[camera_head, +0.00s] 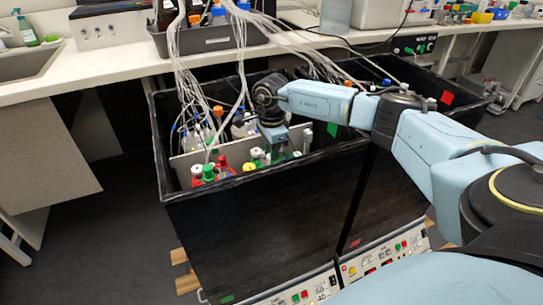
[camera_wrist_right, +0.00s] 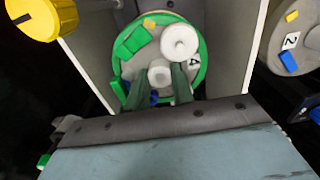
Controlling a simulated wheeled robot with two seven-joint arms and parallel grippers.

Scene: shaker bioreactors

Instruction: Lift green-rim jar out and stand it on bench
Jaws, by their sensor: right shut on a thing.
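The green-rim jar (camera_wrist_right: 200,78) shows from above in the right wrist view. It has a round grey lid with a green rim, white caps, a green block and a label that looks like a 4. My right gripper (camera_wrist_right: 160,88) has its two fingers closed around the small white central port of the lid. In the head view my right gripper (camera_head: 279,155) reaches down into the left black shaker box (camera_head: 262,215), and the jar's body is hidden there by the gripper and box wall. My left gripper is not in view.
Other jars with red and green caps (camera_head: 208,172) stand beside the gripper in the box. A pale divider (camera_head: 190,161) and hanging tubes (camera_head: 178,85) are close by. A yellow cap (camera_wrist_right: 38,16) and another lid (camera_wrist_right: 292,48) flank the jar. The white bench (camera_head: 110,66) runs behind.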

